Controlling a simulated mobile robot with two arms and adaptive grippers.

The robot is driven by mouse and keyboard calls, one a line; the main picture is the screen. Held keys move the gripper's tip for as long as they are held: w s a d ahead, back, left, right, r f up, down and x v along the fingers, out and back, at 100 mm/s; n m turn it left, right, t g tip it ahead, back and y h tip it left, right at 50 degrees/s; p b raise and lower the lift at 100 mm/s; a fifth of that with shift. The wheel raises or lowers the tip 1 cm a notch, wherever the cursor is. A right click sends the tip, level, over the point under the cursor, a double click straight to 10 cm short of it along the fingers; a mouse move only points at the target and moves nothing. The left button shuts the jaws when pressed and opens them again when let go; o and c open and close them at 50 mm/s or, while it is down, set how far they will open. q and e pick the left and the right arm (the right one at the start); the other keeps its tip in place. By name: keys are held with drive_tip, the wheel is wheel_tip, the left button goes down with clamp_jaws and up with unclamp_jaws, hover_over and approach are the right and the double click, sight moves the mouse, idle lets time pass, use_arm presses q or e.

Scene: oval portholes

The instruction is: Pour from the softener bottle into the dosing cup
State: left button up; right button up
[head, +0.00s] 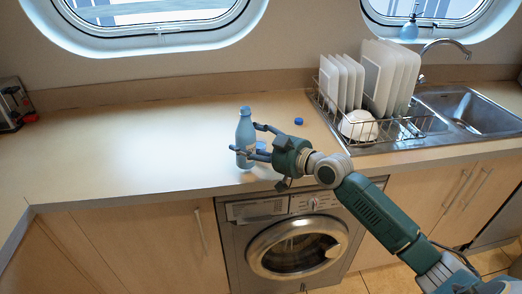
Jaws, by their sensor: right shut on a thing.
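The softener bottle (244,132) is light blue and stands upright near the front edge of the counter. My right gripper (247,139) reaches in from the right with its fingers around the bottle, shut on it. A small blue thing (262,146), perhaps the dosing cup, shows just right of the bottle, between the fingers and partly hidden by them. I cannot tell whether it touches the bottle. A dark blue cap (298,121) lies on the counter to the right. My left gripper is not in view.
A dish rack (325,100) with white plates and a bowl (358,126) stands at the right, beside the steel sink (470,108). A dark appliance (12,105) is at the far left. The counter (150,140) left of the bottle is clear. A washing machine (298,247) is below.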

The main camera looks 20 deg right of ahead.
sight(248, 118)
drive_tip(key=shift+s+r+n, duration=0.1)
drive_tip(key=shift+r+n, duration=0.2)
drive_tip(key=shift+r, duration=0.25)
wheel_tip(248, 118, up, 6)
drive_tip(key=p, duration=0.5)
drive_tip(key=shift+f, duration=0.1)
idle(0.3)
